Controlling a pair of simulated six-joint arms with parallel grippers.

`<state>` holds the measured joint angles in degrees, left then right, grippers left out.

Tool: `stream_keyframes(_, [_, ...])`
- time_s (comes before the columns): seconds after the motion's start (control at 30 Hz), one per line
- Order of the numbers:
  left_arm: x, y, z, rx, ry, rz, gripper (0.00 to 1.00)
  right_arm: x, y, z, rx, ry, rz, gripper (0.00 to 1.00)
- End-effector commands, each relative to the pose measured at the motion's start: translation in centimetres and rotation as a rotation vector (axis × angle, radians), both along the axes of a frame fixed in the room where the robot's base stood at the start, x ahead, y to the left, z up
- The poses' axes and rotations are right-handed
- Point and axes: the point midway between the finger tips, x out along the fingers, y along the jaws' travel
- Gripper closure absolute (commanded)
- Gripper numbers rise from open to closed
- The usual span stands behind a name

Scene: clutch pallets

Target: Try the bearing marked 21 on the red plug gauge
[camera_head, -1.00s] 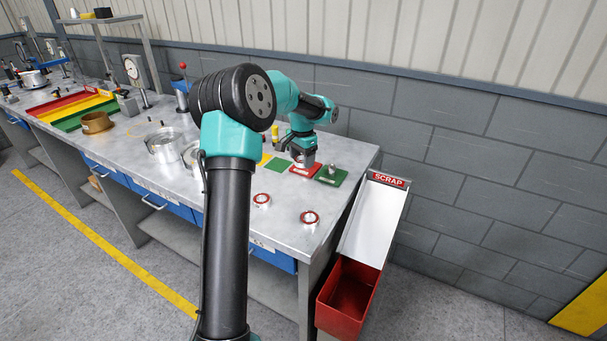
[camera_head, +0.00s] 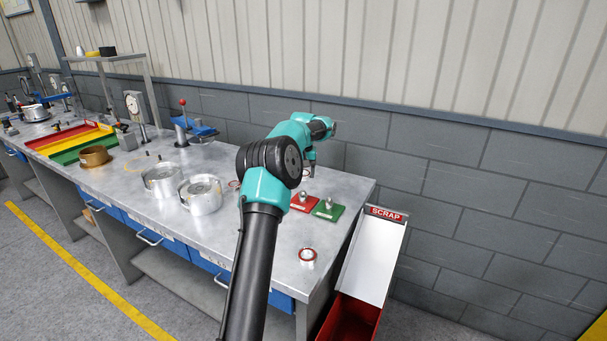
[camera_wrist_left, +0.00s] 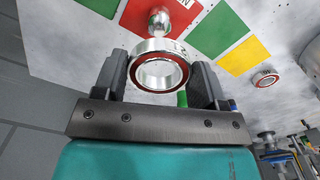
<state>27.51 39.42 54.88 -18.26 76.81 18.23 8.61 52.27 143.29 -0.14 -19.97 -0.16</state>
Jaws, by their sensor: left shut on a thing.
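My left gripper (camera_wrist_left: 160,85) is shut on a silver bearing with a red-brown ring (camera_wrist_left: 137,75). A mark on its rim starts with a 2; the rest is hard to read. In the wrist view the silver plug of the red gauge (camera_wrist_left: 160,20) shows beyond the bearing, apart from it. In the head view the red plate (camera_head: 299,206) carries an upright plug (camera_head: 303,196), with my left gripper (camera_head: 309,172) above and behind it; the held bearing is barely visible there. The plug is bare. My right gripper is not in view.
A green plate with a plug (camera_head: 328,211) stands right of the red one. A loose bearing (camera_head: 308,254) lies near the front edge; another (camera_wrist_left: 265,78) shows in the wrist view. Silver pots (camera_head: 202,196) stand left of my arm. A scrap chute (camera_head: 373,250) adjoins the table's right end.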

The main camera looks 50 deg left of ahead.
Motion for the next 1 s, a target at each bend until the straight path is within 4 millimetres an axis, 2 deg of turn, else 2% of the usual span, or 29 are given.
stream_keyframes(0.37, [0.0, 0.0, -0.8, 0.0, 0.0, -0.002, 0.64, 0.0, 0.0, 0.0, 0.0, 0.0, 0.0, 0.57])
stream_keyframes(1.0, [0.0, 0.0, -5.2, 0.001, -0.001, -0.003, 0.64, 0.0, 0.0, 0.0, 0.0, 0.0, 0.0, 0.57])
